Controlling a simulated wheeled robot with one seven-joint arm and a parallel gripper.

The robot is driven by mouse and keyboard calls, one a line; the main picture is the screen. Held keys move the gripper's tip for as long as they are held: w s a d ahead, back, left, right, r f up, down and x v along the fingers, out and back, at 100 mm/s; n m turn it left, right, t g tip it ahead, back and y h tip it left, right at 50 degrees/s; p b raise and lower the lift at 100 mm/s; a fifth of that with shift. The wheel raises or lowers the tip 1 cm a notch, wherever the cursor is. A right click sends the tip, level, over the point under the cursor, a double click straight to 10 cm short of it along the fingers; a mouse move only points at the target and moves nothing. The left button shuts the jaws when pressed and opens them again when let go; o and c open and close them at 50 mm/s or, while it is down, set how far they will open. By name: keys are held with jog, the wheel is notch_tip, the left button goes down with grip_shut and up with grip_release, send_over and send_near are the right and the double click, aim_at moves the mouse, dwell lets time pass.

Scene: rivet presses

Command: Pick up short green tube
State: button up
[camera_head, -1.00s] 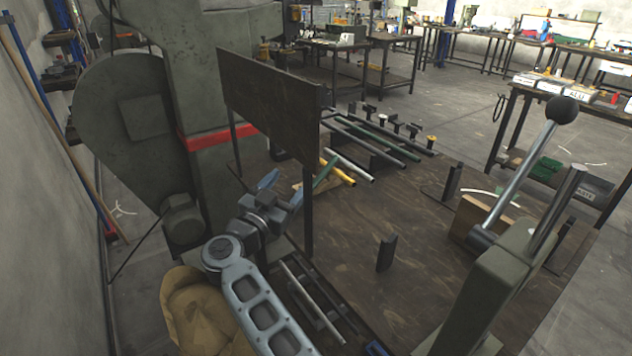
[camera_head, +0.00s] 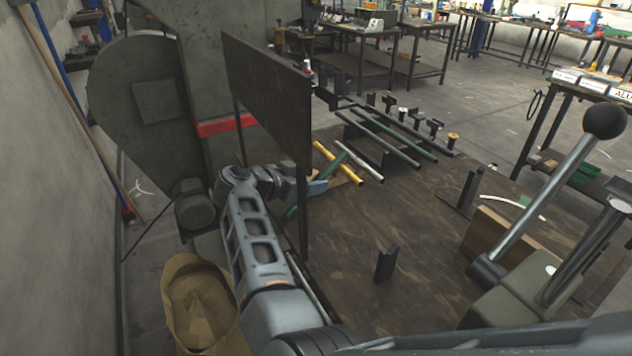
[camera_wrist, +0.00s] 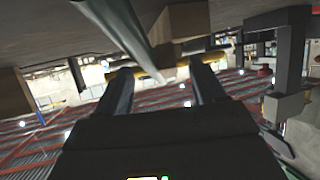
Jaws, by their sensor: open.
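The short green tube (camera_head: 338,159) lies slanted at the left part of the table, beside a yellow tube (camera_head: 349,175). A thin panel's post and my gripper hide part of it, and its lower end shows left of the post. My gripper (camera_head: 318,184) is open, with its blue fingers at the tube near the post. In the wrist view, a grey-green tube (camera_wrist: 122,32) runs from the top left to between the tips of the two open fingers (camera_wrist: 160,76). I cannot tell whether a finger touches it.
A dark upright panel (camera_head: 265,95) on posts stands close beside my gripper. A lever press with a black ball knob (camera_head: 604,121) stands at right. The middle of the table (camera_head: 340,225) is mostly bare.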

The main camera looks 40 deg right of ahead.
jog(key=shift+x, duration=1.15)
jog(key=shift+c, duration=0.5)
